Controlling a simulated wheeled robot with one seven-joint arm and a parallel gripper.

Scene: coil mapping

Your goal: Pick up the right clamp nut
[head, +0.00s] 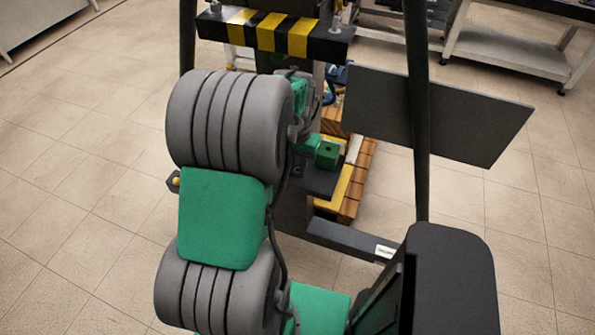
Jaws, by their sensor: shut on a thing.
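My own grey and green arm fills the left middle of the head view and covers much of the work area behind it. I cannot make out my gripper; no fingertips show. I cannot make out the right clamp nut either. A small green block (327,154) shows just right of my arm, above a dark plate (322,180). I cannot tell whether this block belongs to the clamp. Whether anything is held does not show.
A black beam with yellow stripes (273,31) stands at the back. A dark flat panel (450,115) is at the right. Wooden blocks with a yellow edge (352,190) lie below the dark plate. A metal table (510,52) stands back right. Tiled floor (90,190) is clear at left.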

